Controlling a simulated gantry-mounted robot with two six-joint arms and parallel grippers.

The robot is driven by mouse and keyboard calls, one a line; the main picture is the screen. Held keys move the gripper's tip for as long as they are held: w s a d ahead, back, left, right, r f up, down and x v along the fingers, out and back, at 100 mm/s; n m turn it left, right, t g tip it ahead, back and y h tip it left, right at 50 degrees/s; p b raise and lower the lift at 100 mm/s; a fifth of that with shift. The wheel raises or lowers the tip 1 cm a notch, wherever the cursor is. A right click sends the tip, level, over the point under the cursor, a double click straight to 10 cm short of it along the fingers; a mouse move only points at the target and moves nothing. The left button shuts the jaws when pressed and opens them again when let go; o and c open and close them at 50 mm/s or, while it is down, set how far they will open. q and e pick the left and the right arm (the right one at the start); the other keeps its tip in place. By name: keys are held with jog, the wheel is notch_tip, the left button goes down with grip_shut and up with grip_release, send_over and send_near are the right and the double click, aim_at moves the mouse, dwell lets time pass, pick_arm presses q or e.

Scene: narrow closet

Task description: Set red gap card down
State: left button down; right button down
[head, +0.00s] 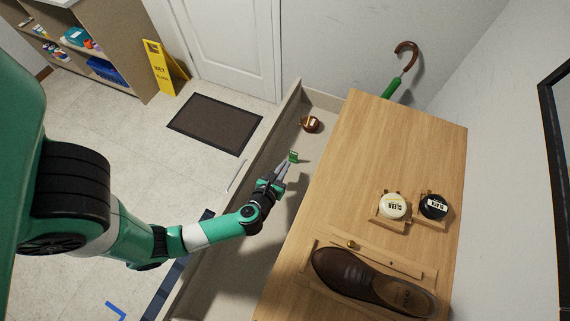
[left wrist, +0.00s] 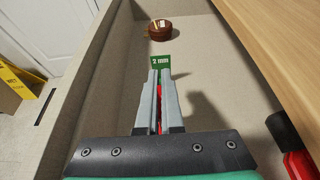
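My left gripper (head: 283,168) reaches down into a long beige trough beside the wooden top. Its fingers (left wrist: 160,90) are nearly together, with a small green card marked "2 mm" (left wrist: 161,62) at their tips. The card also shows in the head view (head: 293,157). A red strip (left wrist: 160,122) shows between the fingers; I cannot tell whether it belongs to the card. No separate red card is seen clearly. My right gripper is out of view.
A round brown object (head: 310,124) lies at the trough's far end. The wooden top (head: 400,130) carries a brown shoe (head: 360,278), a "CLEAN" tin (head: 393,206) and a "BLACK" tin (head: 433,206). A red and black thing (left wrist: 300,163) is at the wrist view's lower right.

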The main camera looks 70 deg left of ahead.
pick_arm(q)
jog(key=f, duration=0.1)
jog(key=f+b, duration=0.2)
jog(key=shift+w+a+f, duration=0.2)
jog(key=shift+w, duration=0.1)
jog(key=shift+f+b, duration=0.3)
jog(key=shift+f, duration=0.1)
jog(key=c, duration=1.1)
grip_release()
jog(key=shift+r, duration=0.2)
jog(key=shift+s+d+r+p, duration=0.15)
jog(key=shift+s+d+p, duration=0.05)
jog(key=shift+d+p, duration=0.1)
jog(key=shift+p+v, duration=1.25)
jog(key=shift+v, duration=4.4)
